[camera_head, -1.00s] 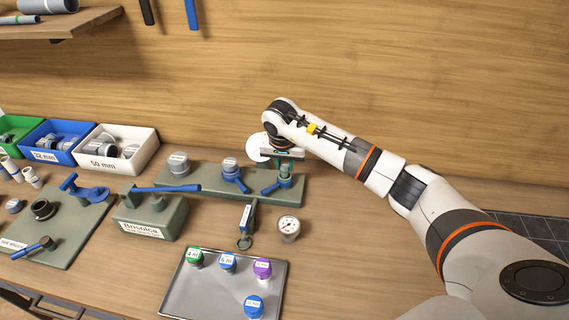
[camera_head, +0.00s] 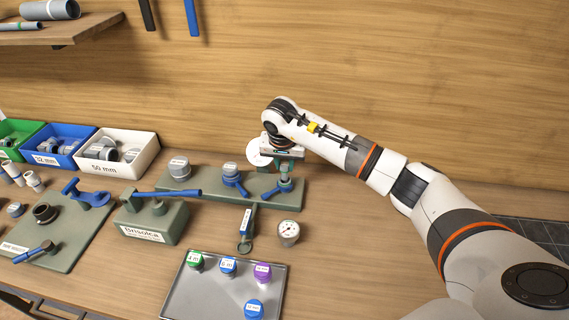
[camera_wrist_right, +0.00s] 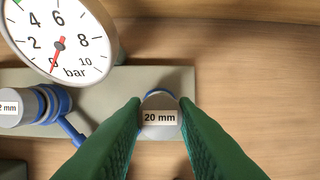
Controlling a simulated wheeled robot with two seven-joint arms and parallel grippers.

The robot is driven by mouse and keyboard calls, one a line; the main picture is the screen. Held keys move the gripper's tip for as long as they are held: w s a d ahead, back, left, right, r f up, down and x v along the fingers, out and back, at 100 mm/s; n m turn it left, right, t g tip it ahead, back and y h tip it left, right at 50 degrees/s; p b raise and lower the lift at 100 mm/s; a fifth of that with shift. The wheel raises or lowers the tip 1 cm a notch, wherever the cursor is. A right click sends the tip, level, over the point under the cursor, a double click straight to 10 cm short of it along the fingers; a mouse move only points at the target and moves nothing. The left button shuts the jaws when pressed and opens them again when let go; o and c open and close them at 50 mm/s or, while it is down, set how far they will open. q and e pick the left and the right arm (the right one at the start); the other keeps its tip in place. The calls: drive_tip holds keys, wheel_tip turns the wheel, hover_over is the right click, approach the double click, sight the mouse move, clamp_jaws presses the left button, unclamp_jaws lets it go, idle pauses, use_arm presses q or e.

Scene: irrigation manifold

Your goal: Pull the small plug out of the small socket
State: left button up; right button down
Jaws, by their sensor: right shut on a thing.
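The small grey plug (camera_wrist_right: 159,128), labelled 20 mm, shows in the wrist view between the green fingers of my right gripper (camera_wrist_right: 160,106). A blue collar of the small socket (camera_wrist_right: 157,93) shows just behind it. In the head view my right gripper (camera_head: 285,168) points down over the blue small socket (camera_head: 285,185), at the right end of the green-grey manifold base (camera_head: 211,190). It is shut on the plug. Whether the plug is still seated or slightly raised cannot be told. My left gripper is not in view.
A 32 mm capped socket (camera_head: 230,174) with a blue lever stands left of the small one. A pressure gauge (camera_wrist_right: 62,38) is close by in the wrist view. A metal tray (camera_head: 205,294) with several coloured caps lies in front. Wood right of the base is free.

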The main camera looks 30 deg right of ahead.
drive_tip(key=shift+r, duration=0.4)
drive_tip(key=shift+r+p, duration=0.55)
drive_tip(key=shift+r, duration=0.25)
drive_tip(key=shift+r, duration=0.2)
